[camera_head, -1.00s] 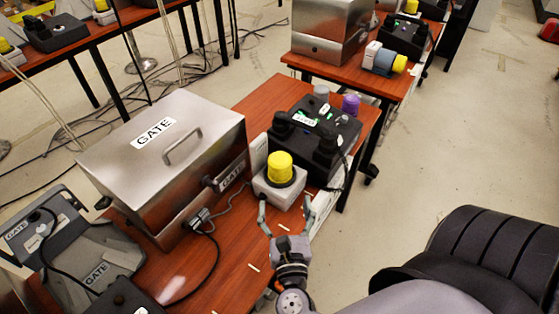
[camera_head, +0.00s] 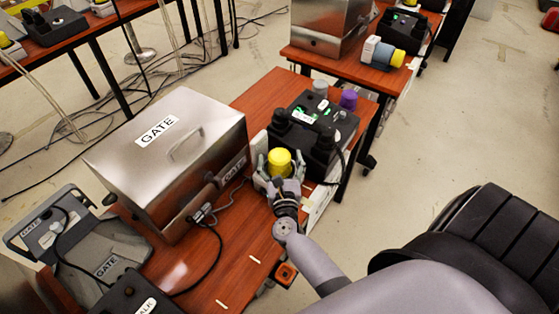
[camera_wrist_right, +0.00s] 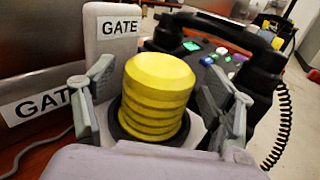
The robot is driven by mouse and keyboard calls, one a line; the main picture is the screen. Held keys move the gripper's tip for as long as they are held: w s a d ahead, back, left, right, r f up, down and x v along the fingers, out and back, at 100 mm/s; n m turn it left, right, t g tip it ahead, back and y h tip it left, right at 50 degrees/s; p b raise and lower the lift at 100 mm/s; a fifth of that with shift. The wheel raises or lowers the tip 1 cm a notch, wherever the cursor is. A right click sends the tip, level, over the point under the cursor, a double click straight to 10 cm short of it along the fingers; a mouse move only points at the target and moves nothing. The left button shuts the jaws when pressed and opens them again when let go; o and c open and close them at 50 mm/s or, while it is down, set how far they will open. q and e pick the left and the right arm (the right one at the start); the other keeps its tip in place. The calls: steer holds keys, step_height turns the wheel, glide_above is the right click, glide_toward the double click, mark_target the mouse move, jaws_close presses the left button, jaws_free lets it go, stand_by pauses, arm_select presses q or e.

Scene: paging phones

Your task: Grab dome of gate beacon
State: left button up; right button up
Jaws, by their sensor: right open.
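The gate beacon's yellow dome (camera_head: 279,162) stands upright on its pale base on the wooden table, beside the metal GATE box. In the right wrist view the ribbed dome (camera_wrist_right: 157,95) rises from a black ring, with a pale GATE plate (camera_wrist_right: 112,30) behind it. My right gripper (camera_head: 279,166) is open, with one finger on each side of the dome. In the right wrist view the fingers of the right gripper (camera_wrist_right: 160,100) show gaps to the dome on both sides. The beacon's base is mostly hidden by the gripper. My left gripper is not in view.
A metal GATE box (camera_head: 175,160) stands left of the beacon. A black phone console (camera_head: 312,125) with handsets sits close behind and to the right, beside a purple dome (camera_head: 348,99). A grey tablet-like GATE device (camera_head: 85,262) lies front left. Open floor is to the right.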

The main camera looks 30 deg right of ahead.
steer(key=shift+w+d, duration=0.1)
steer(key=shift+w, duration=0.1)
steer(key=shift+c, duration=0.3)
steer(key=c, duration=1.2)
